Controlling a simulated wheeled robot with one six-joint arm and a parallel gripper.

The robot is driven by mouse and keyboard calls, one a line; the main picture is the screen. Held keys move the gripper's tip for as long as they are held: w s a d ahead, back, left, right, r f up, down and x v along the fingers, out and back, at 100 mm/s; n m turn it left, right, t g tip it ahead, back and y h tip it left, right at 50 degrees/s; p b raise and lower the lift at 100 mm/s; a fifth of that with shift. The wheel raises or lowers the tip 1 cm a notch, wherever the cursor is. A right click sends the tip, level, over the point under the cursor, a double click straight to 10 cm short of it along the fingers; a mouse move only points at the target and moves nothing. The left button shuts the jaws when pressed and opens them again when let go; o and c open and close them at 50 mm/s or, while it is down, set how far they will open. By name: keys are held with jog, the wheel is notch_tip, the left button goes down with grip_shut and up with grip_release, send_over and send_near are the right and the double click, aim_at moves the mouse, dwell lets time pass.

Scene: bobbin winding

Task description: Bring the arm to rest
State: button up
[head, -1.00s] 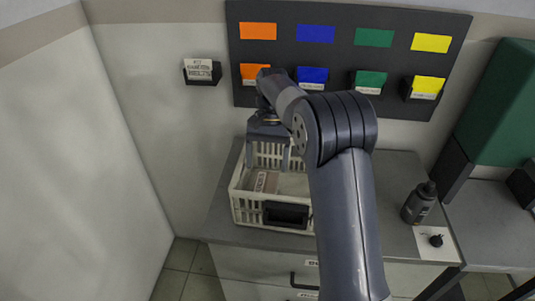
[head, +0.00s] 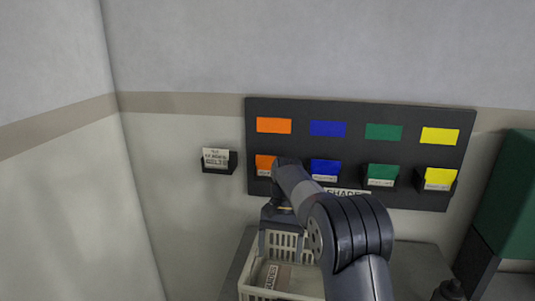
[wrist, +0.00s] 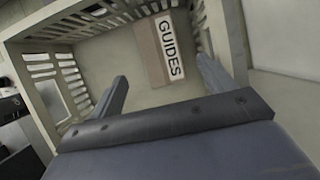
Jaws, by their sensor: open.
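My gripper (wrist: 160,92) is open and empty in the wrist view, its two fingers spread over the cream slotted basket. In the head view my gripper (head: 283,243) points down at the basket (head: 255,292), at its back part. Inside the basket a box labelled GUIDES (wrist: 167,50) lies flat on the floor; it also shows in the head view (head: 271,277). The fingers are apart from the box. My arm reaches up from the lower right and hides part of the basket's right side.
A dark wall board (head: 360,149) carries orange, blue, green and yellow cards, with card holders below. A small labelled holder (head: 218,162) hangs left of it. A dark bottle (head: 449,290) and a green block (head: 508,205) stand to the right. The left wall is bare.

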aim_at(277, 280)
jog(key=x, duration=1.2)
jog(key=shift+w+f+p, duration=0.1)
jog(key=shift+p, duration=0.3)
jog(key=shift+r, duration=0.35)
jog(key=shift+r, duration=0.1)
